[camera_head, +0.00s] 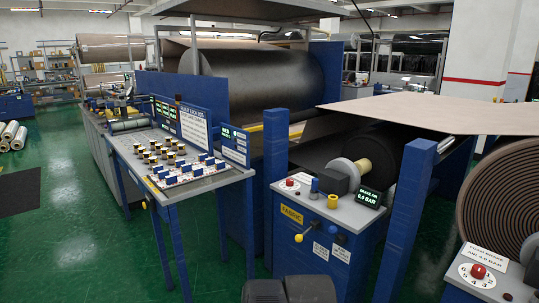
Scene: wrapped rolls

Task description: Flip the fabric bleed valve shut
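The fabric station is a blue cabinet with a grey top (335,212) and a yellow FABRIC label (291,214) on its front. A lever with a yellow knob (299,238) sticks out from the front below that label, angled down to the left. I cannot tell for sure which part is the bleed valve. A display (368,197) on the top reads 6.0 BAR. My gripper is not in view; dark rounded shapes at the bottom edge may be my arm.
A red button (290,182), a blue-topped cylinder (314,187) and a yellow cylinder (332,201) stand on the cabinet top. Blue posts (404,222) flank it. A control console (180,160) is at left, a foam roll (510,200) at right. Green floor (225,255) is open between console and cabinet.

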